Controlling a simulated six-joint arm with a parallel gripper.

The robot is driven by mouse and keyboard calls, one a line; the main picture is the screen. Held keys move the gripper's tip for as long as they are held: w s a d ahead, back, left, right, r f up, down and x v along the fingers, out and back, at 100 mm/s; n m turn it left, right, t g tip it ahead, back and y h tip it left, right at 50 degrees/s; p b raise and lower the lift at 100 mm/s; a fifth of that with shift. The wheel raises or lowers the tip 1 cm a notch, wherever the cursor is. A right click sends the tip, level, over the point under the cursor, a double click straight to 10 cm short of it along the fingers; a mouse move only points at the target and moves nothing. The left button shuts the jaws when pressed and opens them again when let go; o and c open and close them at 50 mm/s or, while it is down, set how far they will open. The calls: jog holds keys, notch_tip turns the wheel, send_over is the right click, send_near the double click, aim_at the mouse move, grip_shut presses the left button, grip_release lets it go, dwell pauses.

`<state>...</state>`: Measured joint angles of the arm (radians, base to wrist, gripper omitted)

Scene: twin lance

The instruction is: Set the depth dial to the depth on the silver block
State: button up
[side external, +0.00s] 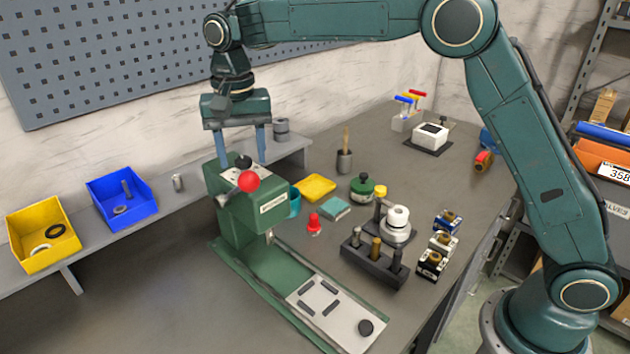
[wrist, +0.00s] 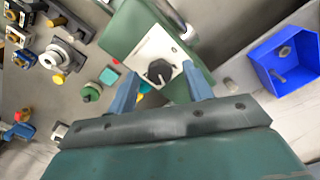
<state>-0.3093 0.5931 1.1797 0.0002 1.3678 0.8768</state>
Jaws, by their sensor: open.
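The depth dial is a black knob (wrist: 160,72) on a white plate on top of the green press (side external: 250,215); the knob also shows in the side view (side external: 243,162). My gripper (side external: 242,160) is open above the press head, with its fingers apart on either side of the dial; in the wrist view the fingers (wrist: 160,80) flank the knob without visibly touching it. The silver block (side external: 441,242) stands between a blue and a black block at the right of the bench; it is small in the wrist view (wrist: 16,36). I cannot read any depth on it.
A red ball handle (side external: 249,181) sits at the press head's front. A dark rack with pegs (side external: 373,262) and a white round piece (side external: 397,224) stand to the right. Yellow (side external: 42,235) and blue bins (side external: 120,198) sit on the left shelf.

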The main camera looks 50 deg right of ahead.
aim_at(242, 159)
jog(key=shift+r, duration=0.1)
notch_tip(242, 159, up, 14)
jog(key=shift+f, duration=0.2)
dwell(0.8)
dwell(0.5)
